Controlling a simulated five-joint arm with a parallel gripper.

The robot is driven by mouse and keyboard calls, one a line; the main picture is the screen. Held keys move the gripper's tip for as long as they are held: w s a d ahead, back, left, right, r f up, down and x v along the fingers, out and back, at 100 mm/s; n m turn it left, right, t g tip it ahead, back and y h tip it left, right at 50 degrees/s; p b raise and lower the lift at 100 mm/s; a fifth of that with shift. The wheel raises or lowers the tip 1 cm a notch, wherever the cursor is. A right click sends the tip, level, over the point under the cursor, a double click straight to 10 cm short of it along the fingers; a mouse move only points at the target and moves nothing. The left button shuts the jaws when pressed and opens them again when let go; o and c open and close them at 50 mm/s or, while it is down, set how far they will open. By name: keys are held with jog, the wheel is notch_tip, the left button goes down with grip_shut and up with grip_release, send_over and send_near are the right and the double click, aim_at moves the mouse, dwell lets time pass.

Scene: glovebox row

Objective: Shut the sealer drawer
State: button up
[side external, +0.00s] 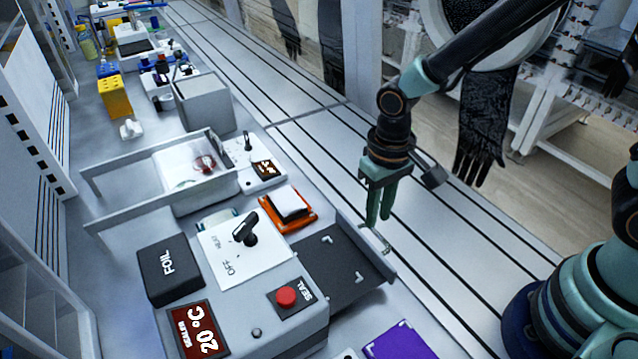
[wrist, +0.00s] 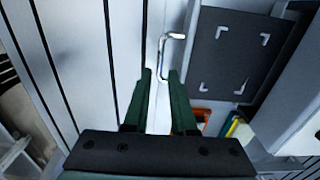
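The sealer (side external: 245,295) is a grey box with a red SEAL button, a black lever and a 20 °C display. Its drawer (side external: 345,263) is pulled out to the right, a dark plate with pale corner marks and a grey front panel. In the wrist view the drawer plate (wrist: 228,55) shows at upper right, with a thin metal handle (wrist: 178,36) on its front. My gripper (side external: 377,224) points down just above the drawer front near the handle. In the wrist view my gripper (wrist: 159,75) is open and empty, with the handle's lower end near the gap between its fingertips; contact is unclear.
An orange tray (side external: 289,209) with a white block stands behind the drawer. The slotted metal deck (side external: 440,235) to the right is clear.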

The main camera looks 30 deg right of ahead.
aim_at(375, 231)
jog(key=shift+f, duration=1.55)
grip_shut()
